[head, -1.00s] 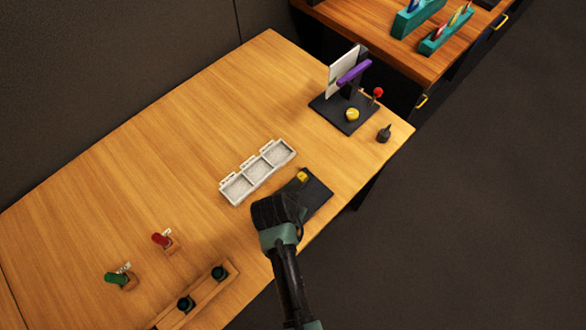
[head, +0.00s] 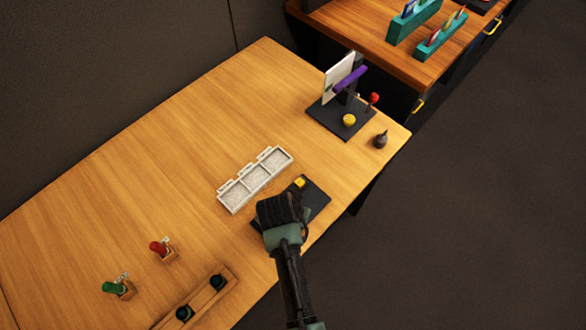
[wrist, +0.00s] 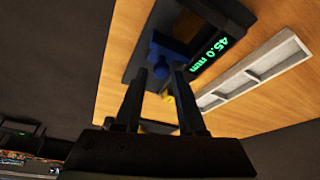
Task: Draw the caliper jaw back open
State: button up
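The caliper panel (head: 318,196) is a dark plate lying near the table's front edge. My gripper (head: 279,208) is over its near end and hides much of it. In the wrist view the panel (wrist: 140,52) has a display (wrist: 209,55) reading 45.0 mm in green. The jaw itself is not clearly visible.
A white three-compartment tray (head: 232,198) lies beside the panel; it also shows in the wrist view (wrist: 251,76). A yellow part (head: 299,183) is at the panel's far end. A stand with a purple bar (head: 350,79) is farther back. Red (head: 158,247) and green (head: 113,287) handled items stand left.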

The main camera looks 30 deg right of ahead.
jog(key=v, duration=1.2)
jog(key=shift+r, duration=0.15)
